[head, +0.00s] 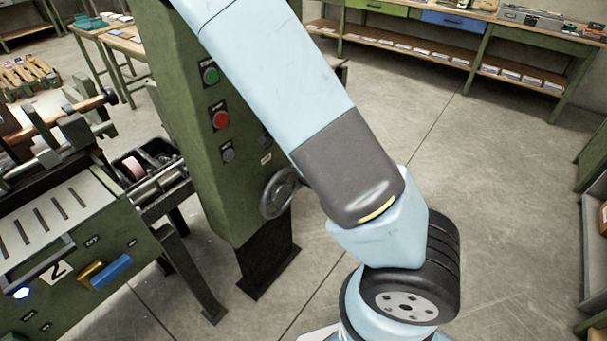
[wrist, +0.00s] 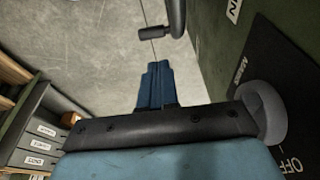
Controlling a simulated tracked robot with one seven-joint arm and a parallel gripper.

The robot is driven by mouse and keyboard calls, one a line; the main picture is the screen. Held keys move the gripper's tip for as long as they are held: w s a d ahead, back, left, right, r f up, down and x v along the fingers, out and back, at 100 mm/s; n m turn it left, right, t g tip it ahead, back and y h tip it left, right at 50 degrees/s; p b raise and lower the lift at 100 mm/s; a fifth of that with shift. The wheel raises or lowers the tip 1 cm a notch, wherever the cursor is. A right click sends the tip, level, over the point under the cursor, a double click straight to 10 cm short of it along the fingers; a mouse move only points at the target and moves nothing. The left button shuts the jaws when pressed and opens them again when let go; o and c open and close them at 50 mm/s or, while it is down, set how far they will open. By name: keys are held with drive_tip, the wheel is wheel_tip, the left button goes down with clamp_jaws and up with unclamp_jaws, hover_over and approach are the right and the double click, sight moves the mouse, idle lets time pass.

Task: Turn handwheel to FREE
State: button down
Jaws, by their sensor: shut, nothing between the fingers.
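The handwheel (head: 280,193) is a dark grey ring on the lower part of the green machine column (head: 222,170) in the head view. My arm passes close to its right side. In the wrist view, a dark curved rim with a stub handle (wrist: 152,33), apparently the handwheel, shows at the top and is cut off by the frame edge. My gripper (wrist: 155,68) is shut and empty, with its blue fingers together below and apart from that handle in the picture. My gripper is hidden in the head view. I cannot read a FREE mark.
In the wrist view, a grey knob (wrist: 262,112) on a black plate marked OFF is close to the gripper's right side. A shelf (wrist: 40,130) with labelled boxes stands at left. Green and red buttons (head: 221,119) are on the column. The floor (head: 480,150) at right is open.

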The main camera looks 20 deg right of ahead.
drive_tip(key=x, duration=1.3)
drive_tip(key=shift+d+f, duration=0.1)
